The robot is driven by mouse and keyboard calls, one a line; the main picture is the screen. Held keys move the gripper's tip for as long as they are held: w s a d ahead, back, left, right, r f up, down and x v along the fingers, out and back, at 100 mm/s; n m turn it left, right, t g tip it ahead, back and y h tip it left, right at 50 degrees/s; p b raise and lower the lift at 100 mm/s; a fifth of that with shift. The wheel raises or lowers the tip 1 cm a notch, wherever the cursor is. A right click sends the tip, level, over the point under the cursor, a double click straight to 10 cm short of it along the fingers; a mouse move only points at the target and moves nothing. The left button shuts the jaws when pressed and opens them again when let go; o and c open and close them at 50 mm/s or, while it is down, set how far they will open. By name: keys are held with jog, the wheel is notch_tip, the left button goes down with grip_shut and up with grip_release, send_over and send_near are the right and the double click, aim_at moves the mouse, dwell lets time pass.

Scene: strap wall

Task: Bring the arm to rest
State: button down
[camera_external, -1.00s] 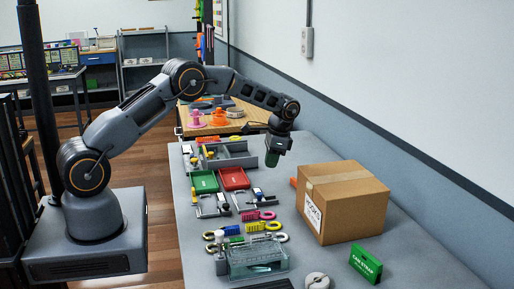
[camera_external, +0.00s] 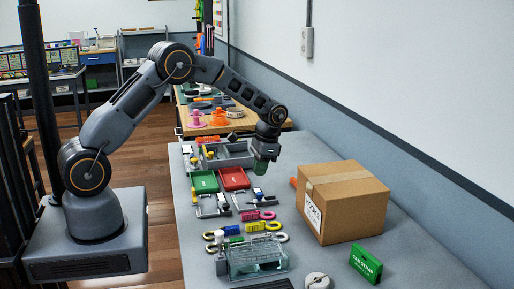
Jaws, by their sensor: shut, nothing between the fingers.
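My arm rises from its base at the left and bends over the grey table (camera_external: 345,262). My gripper (camera_external: 261,166) points down at the arm's end, above the table to the right of the red tray (camera_external: 233,178). It is shut and holds nothing. The fingertips are small and dark here, and the gripper covers part of the table behind it.
A green tray (camera_external: 204,182), coloured straps (camera_external: 262,226), a clear bin (camera_external: 256,259) and a grey organizer (camera_external: 229,155) are on the table. The wall runs along the right.

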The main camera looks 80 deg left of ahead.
jog(key=shift+s+d+r+t+b, duration=0.55)
jog(key=shift+s+d+r+t, duration=1.25)
jog(key=shift+s+d+r, duration=3.2)
jog(key=shift+s+d+r+t+b, duration=0.55)
jog(key=shift+s+d+r+t, duration=1.25)
jog(key=shift+s+d+r, duration=3.15)
jog(key=m+g+y+b, duration=0.1)
jog(key=m+g+b, duration=0.4)
jog(key=m+g, duration=0.15)
send_near(265, 201)
jog(key=shift+n+g, duration=0.25)
jog(key=shift+g, duration=0.1)
jog(key=shift+w+p+x, duration=0.2)
jog(key=shift+p+x, duration=0.45)
jog(key=shift+x, duration=2)
